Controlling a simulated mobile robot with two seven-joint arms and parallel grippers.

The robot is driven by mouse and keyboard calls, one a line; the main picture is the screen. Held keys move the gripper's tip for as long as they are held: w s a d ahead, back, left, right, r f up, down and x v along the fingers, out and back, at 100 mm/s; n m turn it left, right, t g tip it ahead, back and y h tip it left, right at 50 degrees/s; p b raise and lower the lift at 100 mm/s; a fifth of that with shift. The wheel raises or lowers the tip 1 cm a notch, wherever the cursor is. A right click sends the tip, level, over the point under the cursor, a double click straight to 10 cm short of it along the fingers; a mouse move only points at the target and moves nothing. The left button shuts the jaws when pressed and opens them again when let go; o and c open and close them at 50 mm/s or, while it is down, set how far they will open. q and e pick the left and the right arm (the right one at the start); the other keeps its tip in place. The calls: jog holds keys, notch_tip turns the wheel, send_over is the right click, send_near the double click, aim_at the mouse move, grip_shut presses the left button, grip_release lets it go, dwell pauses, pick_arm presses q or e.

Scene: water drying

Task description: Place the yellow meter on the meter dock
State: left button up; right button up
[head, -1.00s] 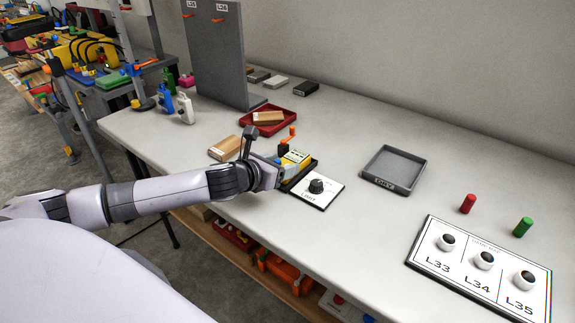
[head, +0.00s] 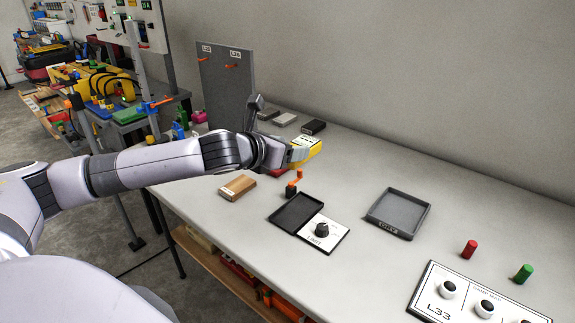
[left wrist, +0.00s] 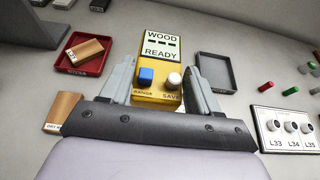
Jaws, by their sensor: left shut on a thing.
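The yellow meter (head: 308,150) is held by my left gripper (head: 296,154) above the table, near the red tray. In the left wrist view the meter (left wrist: 159,92) sits between the two fingers, its screen reading "WOOD --- READY", with a blue RANGE button and a white SAVE button. A black shallow tray (head: 297,210), which looks like the meter dock, lies empty on the table, joined to a white plate with a black knob (head: 322,230). The meter is apart from it, above and behind. My right gripper is out of view.
A grey tray (head: 416,221) is empty at the right. An orange-handled piece (head: 293,184) stands just behind the black tray. A wooden block (head: 237,187) lies to the left. Red and green pegs (head: 469,249) and a labelled knob panel (head: 437,308) are at the front right.

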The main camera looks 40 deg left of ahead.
aim_at(287, 221)
pick_arm(q)
jog(key=shift+r, duration=0.8)
jog(key=shift+r+p, duration=0.35)
jog(key=shift+p, duration=0.15)
jog(key=shift+r+p, duration=0.35)
jog(key=shift+p, duration=0.65)
jog(key=shift+f+p, duration=0.3)
jog(key=shift+f, duration=0.1)
notch_tip(287, 221, down, 20)
jog(key=b, duration=0.4)
jog(key=shift+r, duration=0.25)
